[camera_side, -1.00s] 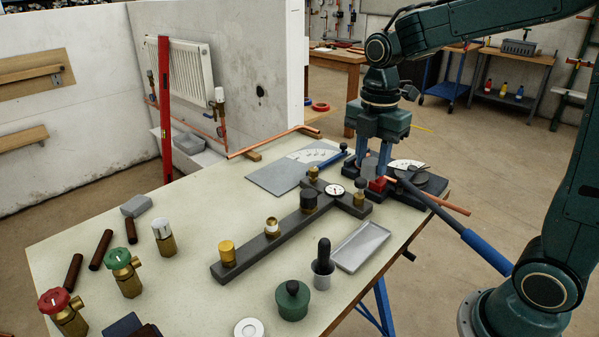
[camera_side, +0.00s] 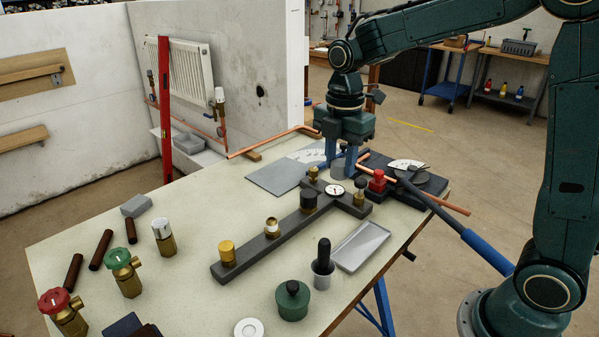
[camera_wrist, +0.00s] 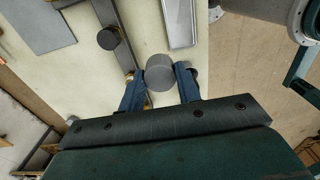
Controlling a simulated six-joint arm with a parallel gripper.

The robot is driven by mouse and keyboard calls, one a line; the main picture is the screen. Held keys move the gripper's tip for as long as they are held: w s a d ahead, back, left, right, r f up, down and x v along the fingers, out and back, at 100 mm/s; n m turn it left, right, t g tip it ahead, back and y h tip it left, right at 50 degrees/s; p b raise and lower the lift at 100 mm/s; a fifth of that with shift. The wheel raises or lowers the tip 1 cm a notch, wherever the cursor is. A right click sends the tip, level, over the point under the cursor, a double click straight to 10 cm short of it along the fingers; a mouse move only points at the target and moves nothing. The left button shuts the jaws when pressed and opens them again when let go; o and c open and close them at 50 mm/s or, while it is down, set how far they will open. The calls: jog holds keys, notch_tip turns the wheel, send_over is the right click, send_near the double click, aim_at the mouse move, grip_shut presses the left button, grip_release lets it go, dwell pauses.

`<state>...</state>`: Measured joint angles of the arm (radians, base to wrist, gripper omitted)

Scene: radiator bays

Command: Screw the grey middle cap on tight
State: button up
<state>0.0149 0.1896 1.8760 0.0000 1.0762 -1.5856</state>
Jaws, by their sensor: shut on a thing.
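My gripper (camera_side: 338,160) is shut on a grey cylindrical cap (camera_side: 337,168), above the far end of a dark manifold bar (camera_side: 247,258). In the wrist view the grey cap (camera_wrist: 159,70) sits between the blue fingers, its round face toward the bar. The cap is apart from the short brass port (camera_side: 272,227) in the bar's near half, which has a pale ring and an open-looking top. A gold cap (camera_side: 227,253) sits at the near end. A dark round cap (camera_side: 309,201) stands farther along, beside a white dial gauge (camera_side: 335,190).
A grey tray (camera_side: 360,246), a dark-handled tool in a cup (camera_side: 323,265) and a green pot (camera_side: 292,300) stand right of the bar. A red-topped fitting (camera_side: 377,182) and copper pipes are near my gripper.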

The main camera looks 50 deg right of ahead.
send_over(272, 219)
notch_tip(272, 219, down, 6)
jog(key=shift+f, duration=0.15)
jog(key=shift+f, duration=0.15)
jog(key=shift+f, duration=2.1)
jog(key=shift+f, duration=1.1)
dwell(0.5)
jog(key=o, duration=1.1)
jog(key=shift+c, duration=0.2)
jog(key=shift+r, duration=0.1)
